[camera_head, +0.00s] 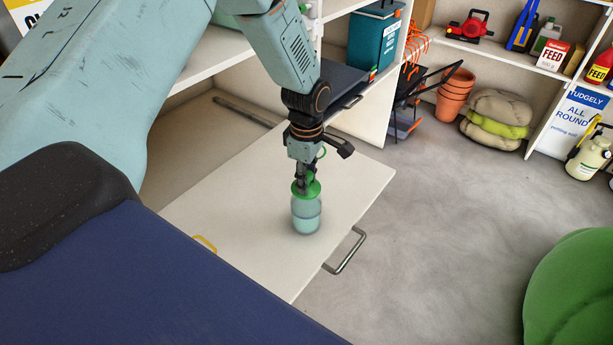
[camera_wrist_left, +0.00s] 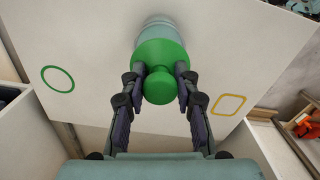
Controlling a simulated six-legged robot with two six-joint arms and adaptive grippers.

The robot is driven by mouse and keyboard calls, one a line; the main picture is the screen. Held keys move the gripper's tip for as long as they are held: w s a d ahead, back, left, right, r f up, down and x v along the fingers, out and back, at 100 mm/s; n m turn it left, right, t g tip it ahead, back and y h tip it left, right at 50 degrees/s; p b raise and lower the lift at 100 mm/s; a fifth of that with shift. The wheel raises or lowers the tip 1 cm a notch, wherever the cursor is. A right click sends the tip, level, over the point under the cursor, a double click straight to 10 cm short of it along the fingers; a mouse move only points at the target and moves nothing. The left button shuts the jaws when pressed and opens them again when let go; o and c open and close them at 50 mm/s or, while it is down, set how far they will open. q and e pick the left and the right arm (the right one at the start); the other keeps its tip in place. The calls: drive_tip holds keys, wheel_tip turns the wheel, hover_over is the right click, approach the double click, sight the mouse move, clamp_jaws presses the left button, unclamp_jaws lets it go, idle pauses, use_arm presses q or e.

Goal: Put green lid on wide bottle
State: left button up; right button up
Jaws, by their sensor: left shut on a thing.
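The wide bottle (camera_head: 306,216) is clear with pale blue-green contents and stands upright on a white board. The green lid (camera_head: 306,188) is at the mouth of the bottle, with my left gripper (camera_head: 304,178) directly above it. In the left wrist view, the left gripper (camera_wrist_left: 160,84) has its fingers closed on the knob of the green lid (camera_wrist_left: 162,55). The bottle (camera_wrist_left: 158,30) shows partly behind the lid there. Whether the lid is fully seated on the rim cannot be told. My right gripper is not in view.
The white board (camera_head: 350,185) bears a yellow outline (camera_head: 205,243) and, in the wrist view, a green circle (camera_wrist_left: 58,79). A metal handle (camera_head: 345,251) sticks out at its front edge. Shelves with garden goods stand behind. Grey floor lies open to the right.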

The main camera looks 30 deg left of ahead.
use_arm(q)
drive_tip(key=shift+f, duration=0.45)
drive_tip(key=o, duration=1.1)
wheel_tip(320, 180, up, 12)
idle(0.5)
